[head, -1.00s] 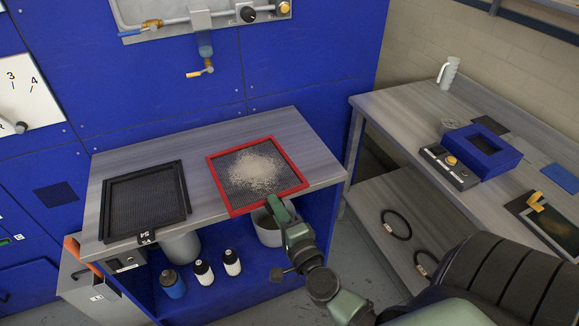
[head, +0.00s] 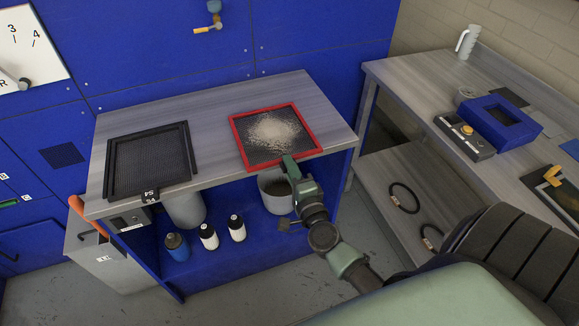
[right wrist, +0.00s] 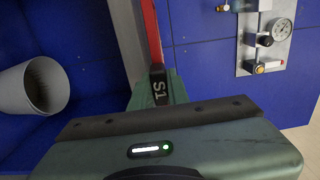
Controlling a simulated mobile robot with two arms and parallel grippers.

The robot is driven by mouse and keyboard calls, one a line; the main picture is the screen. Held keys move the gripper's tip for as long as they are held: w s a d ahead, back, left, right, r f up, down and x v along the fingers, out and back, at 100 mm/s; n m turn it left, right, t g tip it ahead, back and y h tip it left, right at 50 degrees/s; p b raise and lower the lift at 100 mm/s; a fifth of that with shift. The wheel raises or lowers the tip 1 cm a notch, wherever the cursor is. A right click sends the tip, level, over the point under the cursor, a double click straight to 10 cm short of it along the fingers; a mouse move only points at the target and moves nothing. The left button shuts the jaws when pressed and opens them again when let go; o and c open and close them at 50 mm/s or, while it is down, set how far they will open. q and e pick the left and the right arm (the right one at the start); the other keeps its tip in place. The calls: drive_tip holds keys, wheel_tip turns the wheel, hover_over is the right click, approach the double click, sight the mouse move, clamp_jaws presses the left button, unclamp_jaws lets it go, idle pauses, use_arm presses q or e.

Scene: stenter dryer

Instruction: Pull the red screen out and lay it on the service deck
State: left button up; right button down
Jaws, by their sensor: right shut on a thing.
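The red-framed screen (head: 237,143) lies flat on the grey service deck (head: 212,108), with a pale, crumbly heap (head: 275,128) on its dark mesh. Its front side is at about the deck's front edge. My right gripper (head: 291,168) is shut at the middle of that front side. In the right wrist view, the red frame edge (right wrist: 152,38) runs away from the jaws, and a dark tab marked S1 (right wrist: 158,85) sits between the green fingers. My left gripper is not in view.
A black-framed screen (head: 111,172) lies on the deck's left. Below stand a grey bucket (head: 275,196) and several bottles (head: 208,237). On the right, a side bench (head: 420,90) carries a blue box (head: 515,137) and a control box (head: 458,146).

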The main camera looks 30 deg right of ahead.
drive_tip(key=shift+f, duration=0.35)
drive_tip(key=shift+r, duration=0.1)
drive_tip(key=c, duration=1.3)
unclamp_jaws()
drive_tip(key=shift+s, duration=0.1)
drive_tip(key=shift+b+v, duration=0.5)
drive_tip(key=shift+v, duration=3.95)
